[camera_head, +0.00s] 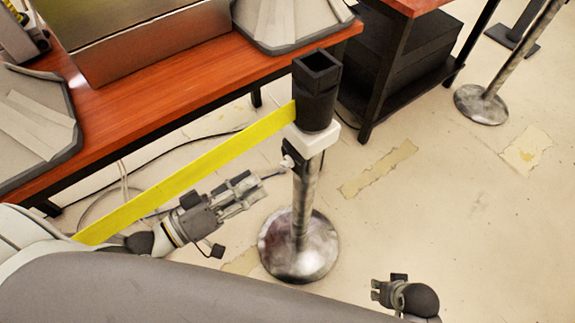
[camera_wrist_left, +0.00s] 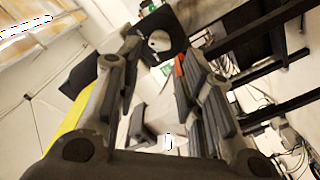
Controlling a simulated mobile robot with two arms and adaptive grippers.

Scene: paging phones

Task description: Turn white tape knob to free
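A metal post (camera_head: 304,190) with a black square top (camera_head: 318,95) stands on a round base. A white collar (camera_head: 311,139) sits below the black top, and the small white knob (camera_head: 287,161) sticks out low on its left side. Yellow tape (camera_head: 190,173) runs from the post to the lower left. My left gripper (camera_head: 258,184) is left of the post, below the tape, apart from the knob. In the left wrist view my fingers (camera_wrist_left: 163,60) are spread and empty. Beyond them is a black square part with a white round face (camera_wrist_left: 160,41), probably the knob. My right gripper (camera_head: 388,287) is low, right of the post.
A reddish wooden table (camera_head: 165,100) holds a metal box (camera_head: 140,40) and grey trays behind the tape. A second table with a black shelf unit (camera_head: 410,50) is behind the post. Another post base (camera_head: 482,104) stands far right.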

